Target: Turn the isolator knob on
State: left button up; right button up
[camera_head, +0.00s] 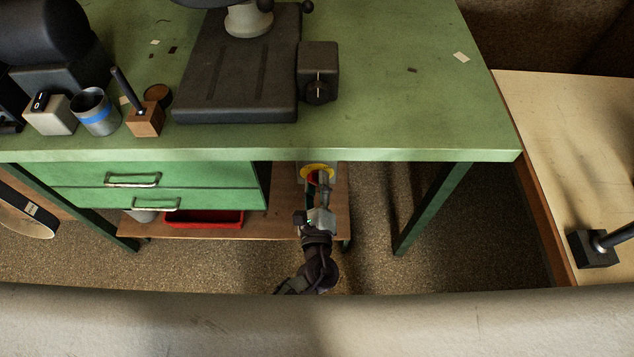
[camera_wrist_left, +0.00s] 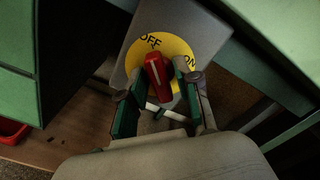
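The isolator knob (camera_wrist_left: 157,78) is a red handle with a white line on a yellow disc (camera_wrist_left: 184,47), fixed to a grey box (camera_wrist_left: 202,28). Its upper end and white line point toward the word OFF; the word ON is on the right of the disc. In the head view, the yellow disc (camera_head: 316,167) shows under the bench's front edge. My left gripper (camera_wrist_left: 158,84) is open, with one finger on each side of the knob. The right finger looks close to it; contact cannot be told. The left gripper (camera_head: 320,186) partly hides the knob in the head view. My right gripper is not in view.
The green bench top (camera_head: 420,120) overhangs the knob. Green drawers (camera_head: 155,185) are to the left and a bench leg (camera_head: 430,212) to the right. A red tray (camera_head: 204,219) sits on the low wooden shelf (camera_head: 275,226). A pale table (camera_head: 575,130) stands at right.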

pick_arm(q)
jog(key=shift+m, duration=0.4)
grip_shut()
jog(key=m, duration=0.3)
jog(key=shift+p, duration=0.4)
jog(key=m+p, duration=0.1)
jog(key=m, duration=0.4)
jog(key=shift+p, duration=0.35)
jog(key=m+p, duration=0.1)
jog(key=m, duration=0.3)
jog(key=shift+m+p, duration=0.35)
jog(key=shift+m, duration=0.05)
jog(key=m+p, duration=0.1)
jog(key=m, duration=0.3)
jog(key=shift+s, duration=0.1)
jog(key=shift+f+m+p, duration=0.1)
jog(key=shift+m+p, duration=0.2)
jog(key=o, duration=0.7)
grip_release()
jog(key=shift+o, duration=0.2)
